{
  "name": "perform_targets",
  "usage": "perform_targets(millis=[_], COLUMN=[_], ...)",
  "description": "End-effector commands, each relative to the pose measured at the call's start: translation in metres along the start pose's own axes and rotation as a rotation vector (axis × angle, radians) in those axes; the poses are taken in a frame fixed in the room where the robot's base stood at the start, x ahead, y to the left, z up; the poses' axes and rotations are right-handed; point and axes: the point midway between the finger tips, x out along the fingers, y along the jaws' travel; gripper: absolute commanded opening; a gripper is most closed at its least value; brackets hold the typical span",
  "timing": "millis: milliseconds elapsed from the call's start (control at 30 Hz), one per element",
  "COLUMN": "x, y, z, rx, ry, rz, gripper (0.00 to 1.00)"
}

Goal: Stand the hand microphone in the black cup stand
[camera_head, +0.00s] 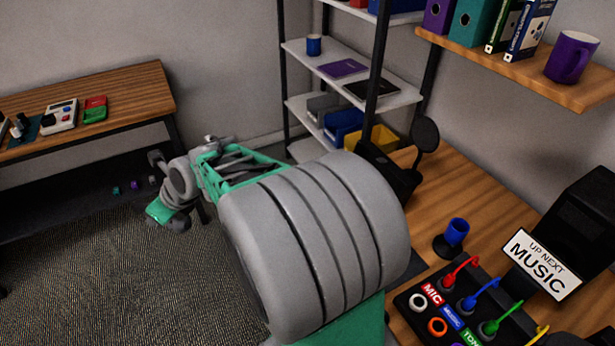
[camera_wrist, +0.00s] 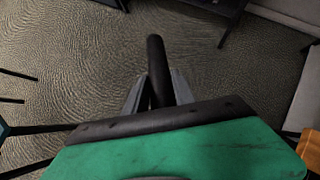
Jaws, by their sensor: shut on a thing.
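In the wrist view my gripper (camera_wrist: 158,88) is shut on a dark cylindrical rod, the hand microphone (camera_wrist: 156,58), with one grey finger on each side. Its far end sticks out past the fingers, over the carpet. I cannot make out its head. In the head view my arm reaches out to the left over the floor; the fingers and the microphone do not show clearly there. On the right-hand desk a small blue cup (camera_head: 456,231) stands at a black round base (camera_head: 444,247); I cannot tell whether this is the black cup stand. My gripper is far from it.
The wooden desk (camera_head: 480,205) carries a cable panel (camera_head: 455,310) with coloured plugs, a "MUSIC" sign (camera_head: 541,264) and a black device with a round disc (camera_head: 425,134). A shelf rack (camera_head: 345,80) stands behind. Another bench (camera_head: 90,90) is at left. Carpet between is mostly clear.

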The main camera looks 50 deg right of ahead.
Motion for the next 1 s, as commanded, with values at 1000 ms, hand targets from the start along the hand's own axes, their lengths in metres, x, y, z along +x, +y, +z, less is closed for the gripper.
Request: perform_targets(millis=[1000], x=[-0.359], y=[-0.242], z=[-0.343], rx=[-0.669], ry=[1.393], rz=[0.042], gripper=[0.00])
